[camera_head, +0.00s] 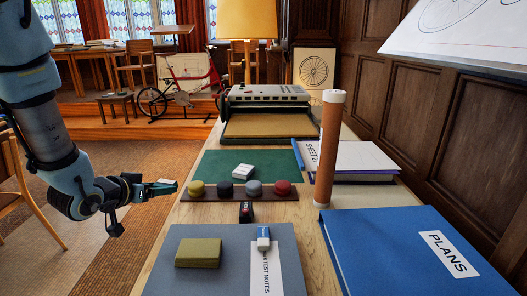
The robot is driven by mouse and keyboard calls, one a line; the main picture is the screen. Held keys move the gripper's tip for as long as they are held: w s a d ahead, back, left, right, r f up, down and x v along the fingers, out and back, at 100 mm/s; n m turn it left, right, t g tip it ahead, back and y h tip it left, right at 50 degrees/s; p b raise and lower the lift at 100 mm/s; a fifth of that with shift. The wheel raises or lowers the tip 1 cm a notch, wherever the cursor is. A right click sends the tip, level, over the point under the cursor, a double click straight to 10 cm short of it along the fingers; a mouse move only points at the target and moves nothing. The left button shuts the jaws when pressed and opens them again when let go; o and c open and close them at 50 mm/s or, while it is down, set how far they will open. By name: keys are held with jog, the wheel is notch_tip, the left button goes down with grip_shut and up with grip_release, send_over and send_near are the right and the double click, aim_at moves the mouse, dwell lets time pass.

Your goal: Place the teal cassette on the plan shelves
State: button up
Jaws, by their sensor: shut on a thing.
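My gripper (158,188) is at the left, out over the floor beside the table's left edge. It is shut on a small teal thing with a pale top, the teal cassette (166,182), which shows at its fingertips. The fingers hide part of the cassette, and it is small in this view. I cannot make out any plan shelves in this view.
The wooden table (313,247) holds a blue PLANS binder (385,255), an upright brown tube (328,150), a dark strip with several coloured knobs (238,196), a green mat (212,165) and a grey board (215,278). A chair (25,190) stands at far left.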

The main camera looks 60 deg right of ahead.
aim_at(191, 219)
jog(key=s+d+r+m+g, duration=0.2)
jog(key=s+d+r, duration=0.15)
jog(key=s, duration=0.35)
notch_tip(191, 219, down, 10)
jog(key=shift+w+f, duration=0.1)
jog(key=shift+f, duration=0.1)
jog(key=shift+f+b, duration=0.1)
jog(key=shift+b, duration=0.2)
jog(key=shift+f+h, duration=0.15)
jog(key=shift+h, duration=0.15)
jog(key=o, duration=1.3)
jog(key=shift+r, duration=0.35)
jog(key=v, duration=1.2)
jog(key=shift+w+b, duration=0.15)
jog(key=shift+b, duration=0.2)
